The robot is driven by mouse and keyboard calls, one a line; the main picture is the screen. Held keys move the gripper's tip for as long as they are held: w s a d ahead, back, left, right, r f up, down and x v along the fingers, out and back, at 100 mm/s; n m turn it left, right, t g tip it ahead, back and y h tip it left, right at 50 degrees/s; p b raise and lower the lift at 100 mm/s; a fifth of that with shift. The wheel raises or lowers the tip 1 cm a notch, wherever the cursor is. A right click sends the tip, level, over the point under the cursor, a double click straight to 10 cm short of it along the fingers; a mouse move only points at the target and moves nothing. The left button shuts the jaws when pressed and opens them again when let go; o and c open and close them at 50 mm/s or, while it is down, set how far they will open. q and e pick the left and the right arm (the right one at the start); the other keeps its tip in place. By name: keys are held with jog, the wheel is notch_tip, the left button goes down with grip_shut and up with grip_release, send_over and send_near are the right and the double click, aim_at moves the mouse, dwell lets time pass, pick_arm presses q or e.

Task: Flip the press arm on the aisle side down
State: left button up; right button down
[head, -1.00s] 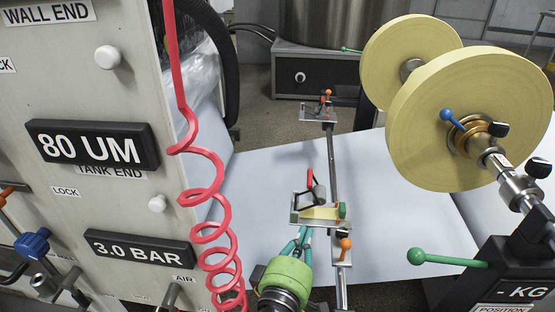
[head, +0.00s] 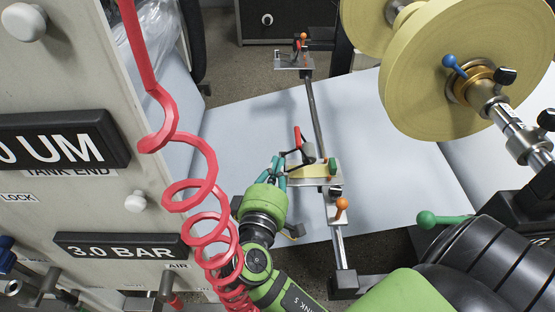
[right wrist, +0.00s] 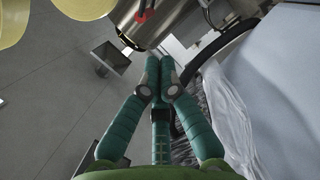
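In the head view, a near press with a red-tipped handle (head: 297,135) and a black arm (head: 301,155) sits on a small metal plate (head: 318,182) with a yellowish block. The red handle points up. A similar press (head: 297,44) with red and orange knobs stands at the far end of the rail. No label shows which is the aisle side. My right gripper (head: 277,166) has its teal fingertips close beside the near press on its left; I cannot tell whether they touch it. In the right wrist view its fingertips (right wrist: 160,64) are together, with nothing visible between them.
A white paper web (head: 250,135) runs under the rail (head: 317,115). A red coiled hose (head: 185,195) hangs close to the left of my right gripper. A labelled panel (head: 60,190) fills the left. A yellow roll (head: 430,85) and green-knobbed lever (head: 440,218) are at right.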

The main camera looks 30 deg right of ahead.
pick_arm(q)
jog(key=shift+w+r, duration=0.1)
jog(key=shift+w, duration=0.3)
pick_arm(e)
jog(key=x, duration=0.8)
jog(key=shift+s+d+f+m, duration=0.1)
jog(key=shift+s+d+m, duration=0.05)
jog(key=shift+d+m, duration=0.15)
